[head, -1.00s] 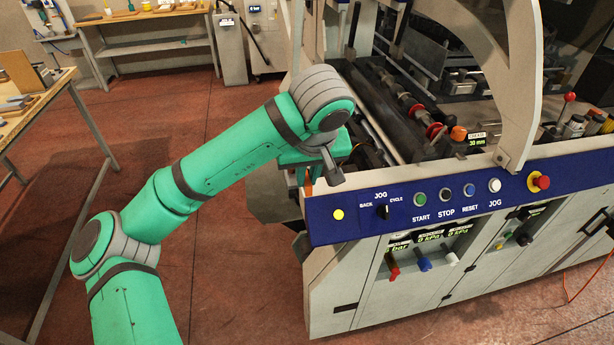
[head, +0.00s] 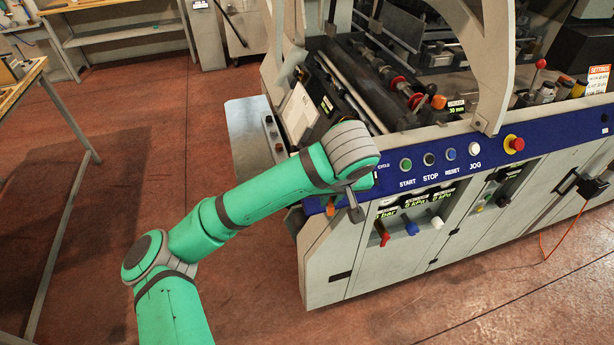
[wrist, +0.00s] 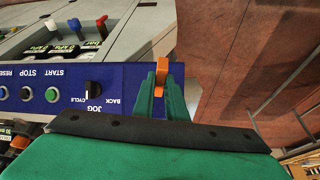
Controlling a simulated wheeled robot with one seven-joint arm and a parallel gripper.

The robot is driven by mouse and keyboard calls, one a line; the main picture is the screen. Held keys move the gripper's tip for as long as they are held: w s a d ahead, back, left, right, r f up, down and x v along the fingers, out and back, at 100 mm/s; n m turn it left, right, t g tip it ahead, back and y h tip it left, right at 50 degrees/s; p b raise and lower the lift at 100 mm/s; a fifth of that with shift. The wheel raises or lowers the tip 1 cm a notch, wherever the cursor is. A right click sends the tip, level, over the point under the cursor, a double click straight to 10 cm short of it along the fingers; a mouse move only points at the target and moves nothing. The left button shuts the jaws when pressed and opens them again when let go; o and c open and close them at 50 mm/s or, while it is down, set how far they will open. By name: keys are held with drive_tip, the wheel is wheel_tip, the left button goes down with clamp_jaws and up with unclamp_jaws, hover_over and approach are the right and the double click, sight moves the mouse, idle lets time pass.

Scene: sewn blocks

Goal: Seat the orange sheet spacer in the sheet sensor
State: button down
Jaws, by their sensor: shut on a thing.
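The orange sheet spacer (wrist: 161,74) shows in the wrist view, pinched between the two green fingers of my gripper (wrist: 161,88). It sticks out a little past the fingertips, over the left end of the blue control panel (wrist: 115,92). In the head view a small orange patch (head: 330,206), probably the spacer, shows just below my wrist in front of the panel. My fingers are mostly hidden there. I cannot clearly pick out the sheet sensor; a small lit display (head: 327,105) sits on the machine behind a pale sheet stack (head: 299,113).
The press (head: 400,245) fills the right side, with buttons, a red stop knob (head: 514,143) and an orange knob (head: 438,102). Coloured handles hang below the panel. The red floor (head: 90,240) is open at left, with a wooden table (head: 25,85) at the edge.

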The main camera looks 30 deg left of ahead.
drive_tip(key=w+d+f+m, duration=0.2)
drive_tip(key=w+d+f, duration=0.1)
drive_tip(key=d+f, duration=0.8)
drive_tip(key=w+d+f+m+h, duration=0.1)
drive_tip(key=w+d+f, duration=0.3)
drive_tip(key=d+f, duration=0.7)
drive_tip(key=shift+w+d+f+m+t+h, duration=0.15)
drive_tip(key=shift+w+f+m+t+h, duration=0.2)
drive_tip(key=shift+f+m, duration=0.55)
drive_tip(key=shift+s, duration=0.1)
